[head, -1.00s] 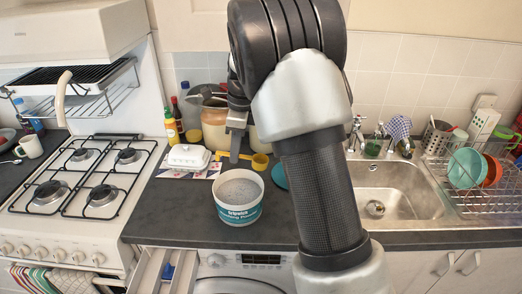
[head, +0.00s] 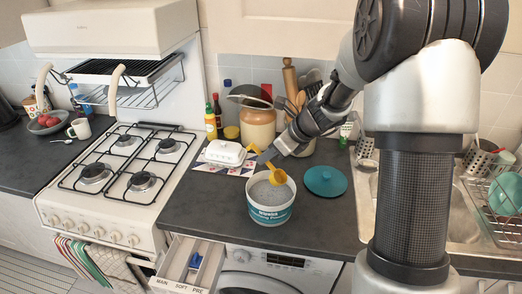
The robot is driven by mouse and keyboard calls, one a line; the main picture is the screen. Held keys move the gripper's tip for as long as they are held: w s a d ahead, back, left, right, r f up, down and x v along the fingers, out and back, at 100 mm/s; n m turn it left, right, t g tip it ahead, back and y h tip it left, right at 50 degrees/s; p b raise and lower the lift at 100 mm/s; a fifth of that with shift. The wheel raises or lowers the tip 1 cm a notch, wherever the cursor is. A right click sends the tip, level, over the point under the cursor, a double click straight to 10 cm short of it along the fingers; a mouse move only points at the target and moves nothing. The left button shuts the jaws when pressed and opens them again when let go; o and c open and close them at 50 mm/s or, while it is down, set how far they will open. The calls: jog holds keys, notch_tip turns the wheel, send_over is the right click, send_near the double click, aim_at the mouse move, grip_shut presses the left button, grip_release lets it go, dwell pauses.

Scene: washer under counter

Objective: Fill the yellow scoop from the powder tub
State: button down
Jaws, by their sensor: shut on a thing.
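The powder tub (head: 270,214) is a white round tub with a teal label, standing open on the dark counter with grey speckled powder (head: 266,194) inside. The yellow scoop (head: 277,177) is at the tub's rear rim, its bowl over the powder. I cannot tell whether the bowl touches the powder or holds any. My gripper (head: 266,158) is shut on the scoop's handle, just above and behind the tub. A round teal lid (head: 325,181) lies flat on the counter to the right of the tub.
A white butter dish (head: 225,152) stands on a patterned mat left of the tub. Bottles, a brown-and-cream crock (head: 257,126) and utensils stand behind. The hob (head: 130,165) is left, the sink right. Below, the washer's detergent drawer (head: 187,265) is pulled out.

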aim_at(271, 181)
jog(key=shift+s+d+f+t+y, duration=0.2)
jog(key=shift+s+d+t+y, duration=0.1)
jog(key=shift+d, duration=0.1)
jog(key=shift+f+b, duration=0.3)
jog(key=shift+b, duration=0.3)
jog(key=shift+s+d+f+t+y+b, duration=0.2)
jog(key=shift+t+y+b, duration=0.25)
jog(key=shift+b, duration=0.45)
jog(key=shift+f+b, duration=0.1)
jog(key=shift+b, duration=0.25)
notch_tip(271, 181, down, 8)
jog(key=b, duration=0.7)
jog(key=shift+d+f, duration=0.15)
notch_tip(271, 181, up, 10)
jog(key=p, duration=0.8)
